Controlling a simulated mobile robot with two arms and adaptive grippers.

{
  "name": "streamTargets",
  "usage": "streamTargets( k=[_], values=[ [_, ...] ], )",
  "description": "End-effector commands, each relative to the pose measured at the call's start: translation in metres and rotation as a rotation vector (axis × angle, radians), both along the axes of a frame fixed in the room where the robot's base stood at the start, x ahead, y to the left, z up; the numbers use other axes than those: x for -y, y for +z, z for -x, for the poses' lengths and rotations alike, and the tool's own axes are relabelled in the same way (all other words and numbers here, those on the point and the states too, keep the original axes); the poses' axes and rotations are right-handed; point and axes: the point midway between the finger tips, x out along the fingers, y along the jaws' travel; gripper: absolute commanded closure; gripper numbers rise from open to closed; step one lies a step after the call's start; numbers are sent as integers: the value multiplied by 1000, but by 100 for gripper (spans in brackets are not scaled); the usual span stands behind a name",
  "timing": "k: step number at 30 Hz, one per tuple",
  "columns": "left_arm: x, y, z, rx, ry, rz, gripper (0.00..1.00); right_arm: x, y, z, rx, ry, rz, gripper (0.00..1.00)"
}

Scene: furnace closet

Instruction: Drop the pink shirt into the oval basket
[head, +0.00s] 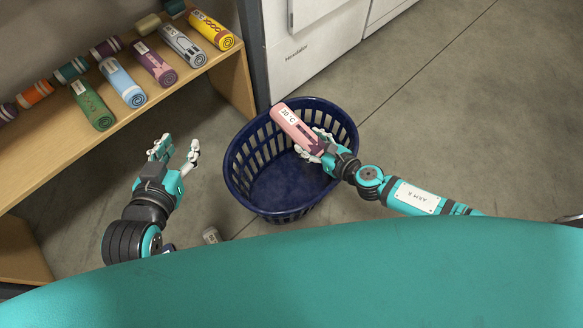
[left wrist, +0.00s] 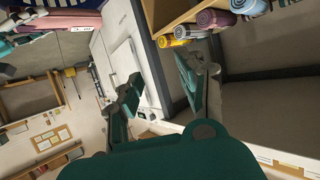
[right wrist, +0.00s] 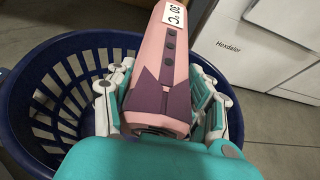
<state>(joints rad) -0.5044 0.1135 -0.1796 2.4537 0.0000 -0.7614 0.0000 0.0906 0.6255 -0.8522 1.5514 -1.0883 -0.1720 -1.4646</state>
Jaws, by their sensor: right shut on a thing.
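The pink shirt (head: 294,128) is a rolled pink bundle with a dark collar and a white "30 °C" tag. My right gripper (head: 318,146) is shut on it and holds it above the right part of the oval basket. In the right wrist view the shirt (right wrist: 166,60) lies between the fingers of my right gripper (right wrist: 165,100). The oval basket (head: 238,178) is dark blue with slotted walls, stands on the floor and looks empty inside. My left gripper (head: 175,152) is open and empty, left of the basket. In the left wrist view its fingers (left wrist: 160,92) stand apart.
A wooden shelf (head: 140,120) at the upper left holds several rolled shirts. A white appliance (head: 315,55) stands behind the basket. A small grey roll (head: 211,235) lies on the floor near the basket's front left.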

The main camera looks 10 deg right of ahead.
Motion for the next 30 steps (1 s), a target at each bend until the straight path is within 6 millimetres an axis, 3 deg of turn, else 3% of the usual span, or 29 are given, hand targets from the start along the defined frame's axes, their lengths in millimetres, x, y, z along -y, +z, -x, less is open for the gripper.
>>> streamTargets(
  k=[15,30],
  values=[
    [17,71,-22,417,-27,104,60,0,-19,0,1,0,0,85],
    [23,144,-6,837,-50,217,60,0,-36,0,2,-1,1,85]
  ],
)
